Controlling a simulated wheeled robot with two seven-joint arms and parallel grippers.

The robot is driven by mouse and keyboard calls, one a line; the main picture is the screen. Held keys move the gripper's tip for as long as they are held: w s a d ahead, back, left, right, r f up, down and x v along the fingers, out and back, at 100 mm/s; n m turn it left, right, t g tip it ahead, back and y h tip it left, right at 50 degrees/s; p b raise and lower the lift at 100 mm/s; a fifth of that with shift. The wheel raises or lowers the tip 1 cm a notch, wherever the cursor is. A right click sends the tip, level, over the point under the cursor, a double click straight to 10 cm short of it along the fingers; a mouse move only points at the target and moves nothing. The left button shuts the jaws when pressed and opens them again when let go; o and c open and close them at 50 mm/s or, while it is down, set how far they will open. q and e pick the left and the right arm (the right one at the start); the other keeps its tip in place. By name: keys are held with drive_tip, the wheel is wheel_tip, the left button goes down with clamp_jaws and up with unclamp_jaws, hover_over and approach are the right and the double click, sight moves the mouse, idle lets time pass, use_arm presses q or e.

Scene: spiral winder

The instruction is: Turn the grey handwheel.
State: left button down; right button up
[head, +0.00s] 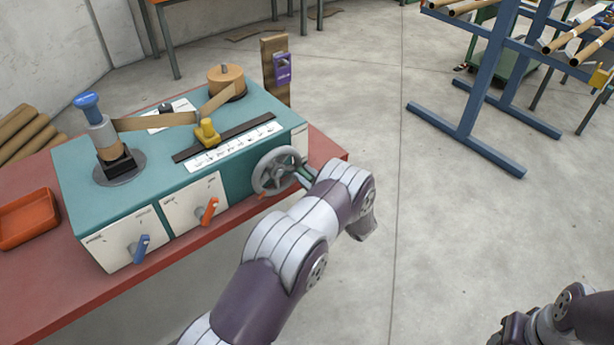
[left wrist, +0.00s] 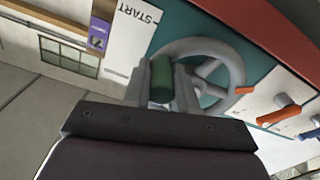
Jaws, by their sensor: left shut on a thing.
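The grey handwheel (head: 257,176) is on the right part of the teal winder's front face. It also shows in the left wrist view (left wrist: 237,68), with spokes and an orange mark by its rim. A green handle (left wrist: 160,80) stands out from the wheel. My left gripper (head: 303,177) is at the wheel's right side, its fingers (left wrist: 161,90) shut around the green handle. The wrist hides part of the handle in the head view. My right arm shows at the lower right of the head view, with its gripper (head: 513,328) partly cut off.
The winder (head: 75,170) stands on a red table (head: 60,290) with an orange tray (head: 28,218) at left. Blue (head: 141,247) and orange (head: 209,210) levers stick out left of the wheel. A blue rack (head: 470,110) stands at the back right. The floor between is clear.

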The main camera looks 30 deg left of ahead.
sight(269, 194)
use_arm(q)
drive_tip(key=shift+s+a+f+m+b, duration=0.1)
drive_tip(key=shift+s+f+m+b, duration=0.15)
drive_tip(key=shift+f+m+b, duration=0.75)
drive_tip(key=s+m, duration=0.1)
drive_tip(key=m, duration=0.1)
drive_tip(key=s+f+m, duration=0.1)
drive_tip(key=m, duration=0.2)
drive_tip(key=s+a+f+m, duration=0.1)
drive_tip(key=m, duration=0.1)
drive_tip(key=shift+a+m+b, duration=0.1)
drive_tip(key=shift+m+b, duration=0.2)
drive_tip(key=shift+b, duration=0.1)
drive_tip(key=shift+s+a+r+m+p, duration=0.15)
drive_tip(key=shift+s+a+m+p, duration=0.3)
drive_tip(key=shift+s+m, duration=1.05)
drive_tip(key=shift+s+a+r+m+p, duration=0.15)
drive_tip(key=shift+s+a+m+p, duration=0.3)
drive_tip(key=shift+m, duration=2.05)
drive_tip(key=shift+s+a+r+m+p, duration=0.15)
drive_tip(key=shift+s+a+m+p, duration=0.3)
drive_tip(key=shift+s+m, duration=1.1)
drive_tip(key=shift+w+d+m, duration=0.1)
drive_tip(key=shift+w+m, duration=0.4)
drive_tip(key=shift+m, duration=0.05)
